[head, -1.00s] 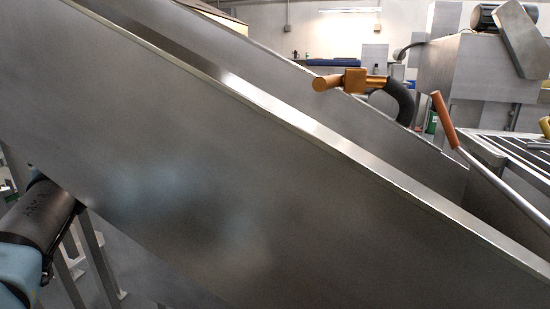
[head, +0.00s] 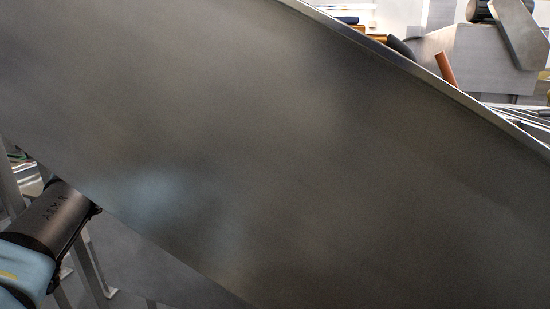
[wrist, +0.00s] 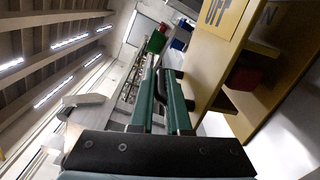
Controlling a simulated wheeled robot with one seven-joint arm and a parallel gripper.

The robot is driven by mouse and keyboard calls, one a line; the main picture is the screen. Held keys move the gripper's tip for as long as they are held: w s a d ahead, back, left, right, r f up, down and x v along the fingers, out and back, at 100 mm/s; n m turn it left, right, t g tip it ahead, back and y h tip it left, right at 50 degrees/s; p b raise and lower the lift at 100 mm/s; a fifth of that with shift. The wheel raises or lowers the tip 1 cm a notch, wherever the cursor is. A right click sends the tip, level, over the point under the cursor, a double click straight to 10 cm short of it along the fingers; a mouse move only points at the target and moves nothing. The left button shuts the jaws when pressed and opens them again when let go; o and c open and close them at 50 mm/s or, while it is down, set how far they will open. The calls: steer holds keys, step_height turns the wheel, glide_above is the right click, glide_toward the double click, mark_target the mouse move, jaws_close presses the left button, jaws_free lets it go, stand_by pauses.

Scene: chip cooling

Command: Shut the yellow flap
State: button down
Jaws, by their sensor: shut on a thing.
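I cannot make out a yellow flap for certain. In the wrist view, a yellow panel (wrist: 221,14) with black letters, seemingly "OFF", is at the top right, on a tan open-fronted box (wrist: 205,62). My gripper (wrist: 161,73) points up the picture, with its two green fingers close together left of the box. It is shut on a thin dark piece (wrist: 160,97); what this belongs to is not clear. The gripper is not in the head view, where only part of my arm shows at the lower left.
A large slanted steel wall (head: 290,150) fills most of the head view and hides what is behind it. Beyond its edge are an orange handle (head: 445,68) and a grey machine housing (head: 475,55). A red item (wrist: 243,77) is inside the tan box.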

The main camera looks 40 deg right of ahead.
steer(key=shift+f, duration=0.55)
steer(key=c, duration=1.2)
jaws_free()
steer(key=shift+o, duration=0.2)
steer(key=shift+b, duration=0.3)
steer(key=b+v, duration=0.2)
steer(key=v, duration=0.9)
steer(key=shift+b, duration=0.35)
